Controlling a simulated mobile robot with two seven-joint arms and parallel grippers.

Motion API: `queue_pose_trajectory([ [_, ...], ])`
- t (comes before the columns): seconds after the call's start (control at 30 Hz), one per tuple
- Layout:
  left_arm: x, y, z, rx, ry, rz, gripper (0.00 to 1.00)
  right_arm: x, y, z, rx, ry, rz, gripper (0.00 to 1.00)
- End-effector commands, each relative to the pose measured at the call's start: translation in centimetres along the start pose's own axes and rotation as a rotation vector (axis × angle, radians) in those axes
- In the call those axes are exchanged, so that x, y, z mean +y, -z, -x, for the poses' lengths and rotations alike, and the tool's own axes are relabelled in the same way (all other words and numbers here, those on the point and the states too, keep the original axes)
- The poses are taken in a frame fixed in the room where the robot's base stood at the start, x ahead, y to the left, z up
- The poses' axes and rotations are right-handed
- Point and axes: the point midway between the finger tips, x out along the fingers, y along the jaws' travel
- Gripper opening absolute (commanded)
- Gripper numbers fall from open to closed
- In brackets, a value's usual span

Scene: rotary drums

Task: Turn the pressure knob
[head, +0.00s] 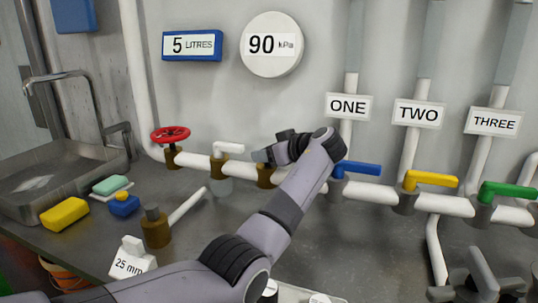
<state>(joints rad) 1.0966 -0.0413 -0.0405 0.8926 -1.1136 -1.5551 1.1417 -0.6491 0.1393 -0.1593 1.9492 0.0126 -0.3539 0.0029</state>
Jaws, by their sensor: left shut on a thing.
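My left gripper (267,155) reaches to the white pipe run along the back wall, over a brass fitting (266,177). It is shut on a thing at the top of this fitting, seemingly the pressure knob. The knob itself is hidden behind the gripper and wrist, so its shape and angle cannot be told. A round white gauge (271,45) on the wall above reads 90 kPa.
A red wheel valve (170,134) and a white lever (228,147) stand left of the gripper. Blue (357,168), yellow (431,180) and green (508,191) levers stand to the right. A blue-framed display (192,45) reads 5 litres. A sink (55,185) is at left.

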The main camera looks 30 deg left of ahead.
Motion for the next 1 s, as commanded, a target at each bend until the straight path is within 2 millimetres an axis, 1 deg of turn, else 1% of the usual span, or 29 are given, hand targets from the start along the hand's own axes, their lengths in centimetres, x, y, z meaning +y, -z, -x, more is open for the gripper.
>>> queue_pose_trajectory([
  [0.03, 0.0, -0.2, 0.0, -0.005, 0.003, -0.003, 0.24, 0.0, 0.0, 0.0, 0.000, 0.000, 0.000, 0.00],
  [0.3, 0.0, -0.2, -0.1, -0.005, 0.003, -0.003, 0.24, 0.0, 0.0, 0.0, 0.000, 0.000, 0.000, 0.00],
  [0.33, 0.0, -0.2, -0.1, -0.005, 0.003, -0.003, 0.58, 0.0, 0.0, 0.0, 0.000, 0.000, 0.000, 0.00],
  [0.4, 0.0, -0.2, -0.1, -0.005, 0.003, -0.003, 0.75, 0.0, 0.0, 0.0, 0.000, 0.000, 0.000, 0.00],
  [0.67, 0.0, -0.1, 0.0, -0.003, 0.001, -0.001, 0.75, 0.0, 0.0, 0.0, 0.000, 0.000, 0.000, 0.00],
  [0.73, 0.0, -0.1, 0.3, -0.002, 0.000, -0.001, 0.75, 0.0, -0.1, -0.1, 0.000, 0.000, 0.000, 0.00],
  [0.87, 0.1, -0.2, 1.8, -0.001, -0.002, -0.001, 0.75, 0.0, -0.3, -0.3, 0.000, 0.000, 0.000, 0.00],
  [1.0, 0.1, -0.2, 4.2, -0.004, -0.002, 0.000, 0.75, 0.0, -0.7, -0.5, 0.000, 0.000, 0.000, 0.00],
])
